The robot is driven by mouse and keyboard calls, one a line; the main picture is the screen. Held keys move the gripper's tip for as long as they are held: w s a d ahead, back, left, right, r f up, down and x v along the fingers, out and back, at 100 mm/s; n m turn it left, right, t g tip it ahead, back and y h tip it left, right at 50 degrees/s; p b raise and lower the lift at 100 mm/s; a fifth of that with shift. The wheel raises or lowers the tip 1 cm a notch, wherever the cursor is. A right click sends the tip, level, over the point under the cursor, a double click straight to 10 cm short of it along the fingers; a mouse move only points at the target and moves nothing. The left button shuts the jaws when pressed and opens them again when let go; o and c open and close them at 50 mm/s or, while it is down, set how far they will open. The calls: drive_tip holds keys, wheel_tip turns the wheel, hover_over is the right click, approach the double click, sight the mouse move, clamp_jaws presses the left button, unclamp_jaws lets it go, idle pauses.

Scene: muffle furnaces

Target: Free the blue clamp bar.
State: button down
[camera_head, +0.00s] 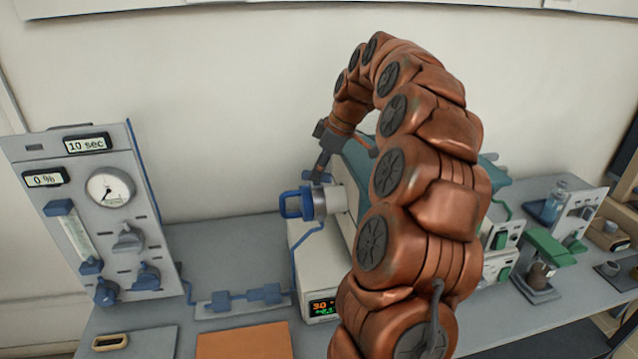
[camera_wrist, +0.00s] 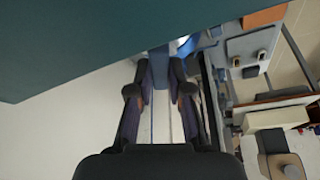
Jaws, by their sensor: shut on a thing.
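The blue clamp bar (camera_wrist: 159,66) shows in the wrist view as a blue-grey bar between the fingertips of my gripper (camera_wrist: 158,88). In the head view my gripper (camera_head: 320,176) points down at the top of the metal tube end (camera_head: 326,202), behind a blue clamp frame (camera_head: 291,204). My gripper is shut on the bar. The far end of the bar is hidden, and I cannot tell from these views whether it is still latched. The teal furnace body (camera_wrist: 70,40) fills the upper left of the wrist view, close beside the fingers.
A grey gas panel (camera_head: 90,215) with a gauge and blue valves stands at the left. A blue hose line (camera_head: 240,295) runs along the bench to the tube end. A controller display (camera_head: 322,306) sits below. Green-trimmed equipment (camera_head: 548,247) stands at the right. My arm hides much of the furnace.

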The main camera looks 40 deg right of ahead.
drive_tip(key=m+b, duration=0.1)
drive_tip(key=m+h+b, duration=0.1)
drive_tip(key=m+b, duration=0.1)
drive_tip(key=shift+a+f+m+t+b, duration=0.1)
drive_tip(key=shift+f+m+t+b, duration=0.1)
drive_tip(key=shift+m+t+b, duration=0.15)
drive_tip(key=m+h+b, duration=0.1)
drive_tip(key=m+b, duration=0.1)
drive_tip(key=shift+s+m, duration=0.1)
drive_tip(key=shift+m, duration=0.25)
drive_tip(key=m+h+b, duration=0.1)
drive_tip(key=m+b, duration=0.1)
drive_tip(key=m, duration=0.1)
drive_tip(key=shift+a+h, duration=0.1)
drive_tip(key=shift+h, duration=0.2)
drive_tip(key=shift+r+m+h+b, duration=0.2)
drive_tip(key=shift+m+h+b, duration=0.4)
drive_tip(key=shift+m, duration=1.1)
drive_tip(key=shift+a, duration=0.1)
drive_tip(key=c, duration=1.1)
unclamp_jaws()
drive_tip(key=shift+r, duration=0.15)
drive_tip(key=v, duration=1.1)
drive_tip(key=shift+r, duration=0.35)
